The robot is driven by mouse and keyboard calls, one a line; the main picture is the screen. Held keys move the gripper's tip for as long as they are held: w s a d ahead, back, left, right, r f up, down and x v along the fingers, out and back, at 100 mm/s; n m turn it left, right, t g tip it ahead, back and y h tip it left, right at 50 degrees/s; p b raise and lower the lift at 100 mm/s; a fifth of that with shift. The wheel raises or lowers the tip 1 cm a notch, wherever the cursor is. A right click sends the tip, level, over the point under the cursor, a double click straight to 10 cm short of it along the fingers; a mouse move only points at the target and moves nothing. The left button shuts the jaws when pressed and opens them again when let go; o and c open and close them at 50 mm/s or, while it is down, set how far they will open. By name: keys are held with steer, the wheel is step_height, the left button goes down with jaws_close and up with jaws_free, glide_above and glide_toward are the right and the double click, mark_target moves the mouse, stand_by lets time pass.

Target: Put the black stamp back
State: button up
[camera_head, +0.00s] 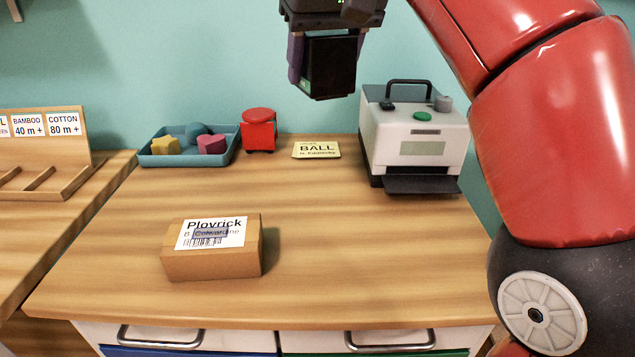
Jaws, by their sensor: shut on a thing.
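My gripper (326,58) is at the top of the view, raised high above the back of the table. It is shut on the black stamp (331,76), a dark block hanging between the fingers, clear of every surface. A red stamp (259,131) stands at the back of the table, below and left of my gripper. The upper part of the black stamp is partly hidden by the fingers.
A blue tray (160,160) with coloured blocks stands left of the red stamp. A cardboard parcel (212,264) with a marked label sits front left. The table's middle is clear.

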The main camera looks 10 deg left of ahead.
step_height(320, 180, down, 19)
steer(key=b, duration=0.6)
steer(key=shift+s+d, duration=0.1)
steer(key=o, duration=1)
steer(key=shift+f, duration=0.1)
steer(key=shift+r, duration=0.3)
steer(key=p+v, duration=0.2)
steer(key=v, duration=0.9)
steer(key=shift+s+r, duration=0.1)
steer(key=shift+r, duration=0.3)
steer(key=shift+s, duration=0.1)
